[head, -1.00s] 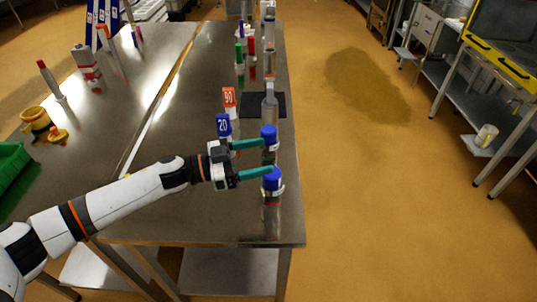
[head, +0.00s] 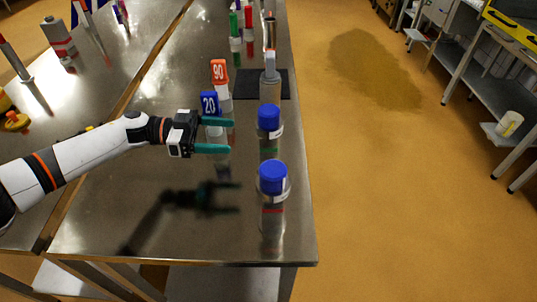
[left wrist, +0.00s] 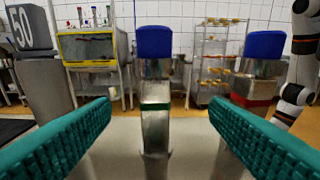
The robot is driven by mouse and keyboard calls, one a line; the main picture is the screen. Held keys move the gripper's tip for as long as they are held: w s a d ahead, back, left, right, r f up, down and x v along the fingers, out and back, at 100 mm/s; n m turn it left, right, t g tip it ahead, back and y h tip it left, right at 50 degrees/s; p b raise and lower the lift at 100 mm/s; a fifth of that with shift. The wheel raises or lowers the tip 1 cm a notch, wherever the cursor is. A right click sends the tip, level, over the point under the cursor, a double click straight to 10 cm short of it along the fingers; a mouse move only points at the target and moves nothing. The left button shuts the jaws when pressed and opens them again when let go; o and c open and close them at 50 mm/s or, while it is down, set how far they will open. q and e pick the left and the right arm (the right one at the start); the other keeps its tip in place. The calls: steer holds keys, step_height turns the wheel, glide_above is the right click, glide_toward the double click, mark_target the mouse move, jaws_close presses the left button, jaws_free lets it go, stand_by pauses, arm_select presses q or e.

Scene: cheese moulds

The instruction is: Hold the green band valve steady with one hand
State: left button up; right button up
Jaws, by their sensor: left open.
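The green band valve (head: 270,130) stands upright on the table, a clear-grey body with a blue cap and a green band. In the left wrist view the green band valve (left wrist: 155,95) stands between the fingers in the picture, beyond their tips. My left gripper (head: 230,136) is open and empty, with green fingers pointing right, left of the valve and apart from it. A similar valve with a red band (head: 272,195) and blue cap stands nearer the front. It shows at the right in the left wrist view (left wrist: 257,68). My right gripper is not in view.
A blue 20 sign (head: 209,103) and an orange 90 sign (head: 219,71) stand just behind my left gripper. The table's right edge is close to the valves. The table front left is clear.

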arm_select(q)
steer(key=b, duration=0.7)
glide_toward(247, 169)
steer(key=d+r, duration=0.2)
steer(key=d, duration=0.1)
steer(key=d+r, duration=0.1)
steer(key=shift+d, duration=0.25)
steer(key=d, duration=0.1)
steer(key=d+b, duration=0.1)
steer(key=d, duration=0.3)
steer(key=shift+d+f, duration=0.25)
steer(key=shift+f, duration=0.15)
steer(key=d+p, duration=0.1)
steer(key=d, duration=0.2)
steer(key=shift+d+f, duration=0.15)
steer(key=shift+d, duration=0.55)
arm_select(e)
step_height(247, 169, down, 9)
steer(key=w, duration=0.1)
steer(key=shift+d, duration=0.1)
